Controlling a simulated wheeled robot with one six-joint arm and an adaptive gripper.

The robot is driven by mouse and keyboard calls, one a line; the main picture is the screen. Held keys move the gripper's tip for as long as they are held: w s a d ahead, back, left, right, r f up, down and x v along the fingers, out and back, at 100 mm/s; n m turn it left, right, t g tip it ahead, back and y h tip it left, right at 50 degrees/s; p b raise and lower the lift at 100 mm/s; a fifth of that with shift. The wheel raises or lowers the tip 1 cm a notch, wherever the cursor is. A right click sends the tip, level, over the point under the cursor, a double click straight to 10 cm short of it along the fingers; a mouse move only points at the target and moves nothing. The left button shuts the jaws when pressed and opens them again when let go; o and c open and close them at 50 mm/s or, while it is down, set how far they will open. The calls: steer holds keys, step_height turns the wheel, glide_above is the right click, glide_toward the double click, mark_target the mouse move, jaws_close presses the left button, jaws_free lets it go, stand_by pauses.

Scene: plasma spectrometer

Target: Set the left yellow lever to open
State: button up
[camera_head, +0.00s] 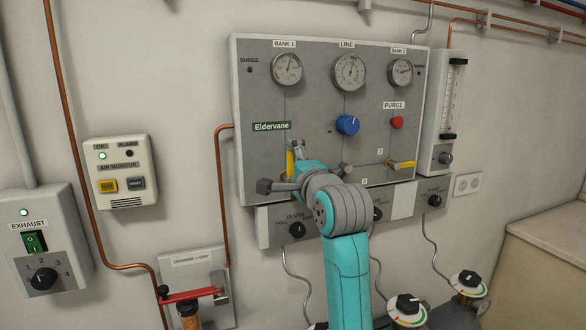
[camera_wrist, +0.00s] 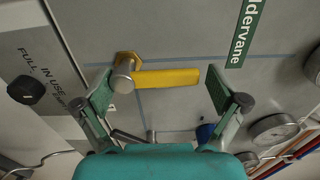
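The left yellow lever (camera_head: 289,163) stands upright on the grey panel (camera_head: 260,95), partly hidden by my gripper in the head view. In the wrist view the lever (camera_wrist: 168,77) lies sideways, its yellow handle running right from a metal pivot with a brass hex base. My gripper (camera_wrist: 160,76) is open. Its two green-padded fingers are spread, one near the pivot end and one beyond the handle's free tip. I see a gap at the tip; contact at the pivot end is unclear. The right yellow lever (camera_head: 401,165) points sideways.
A blue knob (camera_head: 347,124), a red purge button (camera_head: 397,122) and several gauges share the panel. Black knobs (camera_head: 297,229) sit below it. A flowmeter (camera_head: 446,110) stands at right, an air monitor (camera_head: 121,172) at left. A copper pipe (camera_head: 221,180) runs close by the panel's left side.

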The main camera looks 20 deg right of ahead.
steer(key=shift+f, duration=0.1)
steer(key=shift+s, duration=0.25)
steer(key=s, duration=1.1)
steer(key=shift+s, duration=0.25)
steer(key=shift+w+d, duration=0.1)
